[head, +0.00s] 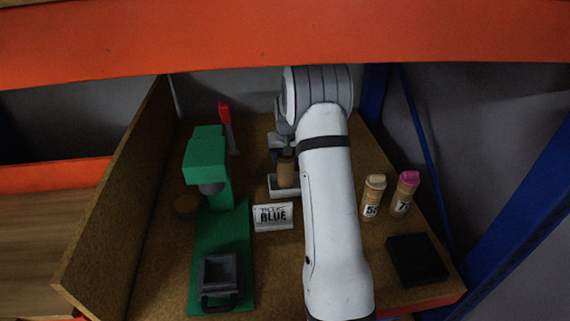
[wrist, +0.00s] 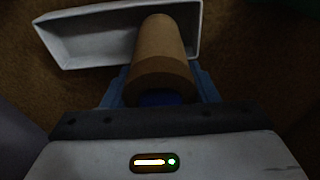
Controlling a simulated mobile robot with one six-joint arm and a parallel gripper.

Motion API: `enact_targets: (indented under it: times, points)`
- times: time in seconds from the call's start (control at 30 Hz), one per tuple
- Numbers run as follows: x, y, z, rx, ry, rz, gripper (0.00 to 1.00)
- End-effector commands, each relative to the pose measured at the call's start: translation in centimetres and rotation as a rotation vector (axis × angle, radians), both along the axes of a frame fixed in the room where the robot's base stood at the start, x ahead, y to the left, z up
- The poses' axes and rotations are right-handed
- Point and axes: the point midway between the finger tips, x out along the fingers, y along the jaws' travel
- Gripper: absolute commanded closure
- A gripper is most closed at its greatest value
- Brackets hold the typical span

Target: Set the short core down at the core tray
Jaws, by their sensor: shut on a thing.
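The short core, a plain brown cardboard tube (wrist: 160,55), is between the fingers of my gripper (wrist: 160,88) in the wrist view. My gripper is shut on it. The core (head: 287,172) also shows in the head view, partly hidden by my arm. The core tray, a shallow white open tray (wrist: 72,58), lies just past the fingers in the wrist view, and the far end of the core overlaps its right part. The tray (head: 280,192) shows in the head view below the core. I cannot tell whether the core touches the tray.
A white card reading "BLUE" (head: 273,218) stands in front of the tray. A green press-like machine (head: 222,250) is at left, with a red-handled item (head: 226,125) behind. Two labelled bottles (head: 373,196) (head: 404,193) and a black pad (head: 417,259) are at right. An orange beam (head: 285,40) crosses above.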

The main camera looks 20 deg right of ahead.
Motion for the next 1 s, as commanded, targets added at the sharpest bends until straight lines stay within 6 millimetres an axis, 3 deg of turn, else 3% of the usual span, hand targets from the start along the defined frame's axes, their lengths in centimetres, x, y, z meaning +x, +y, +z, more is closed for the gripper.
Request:
enact_targets:
  times: [0.13, 0.47, 0.5, 0.77, 1.0]
  points:
    - [-0.1, 0.1, -2.1, 0.001, 0.003, 0.001, 0.90]
    - [0.0, 0.1, -2.6, 0.000, 0.000, 0.001, 0.90]
    - [0.0, 0.1, -2.7, 0.000, 0.001, 0.002, 0.46]
    - [0.0, 0.1, -2.6, 0.000, 0.001, 0.002, 0.25]
    - [0.0, 0.2, -2.5, 0.000, 0.001, 0.003, 0.25]
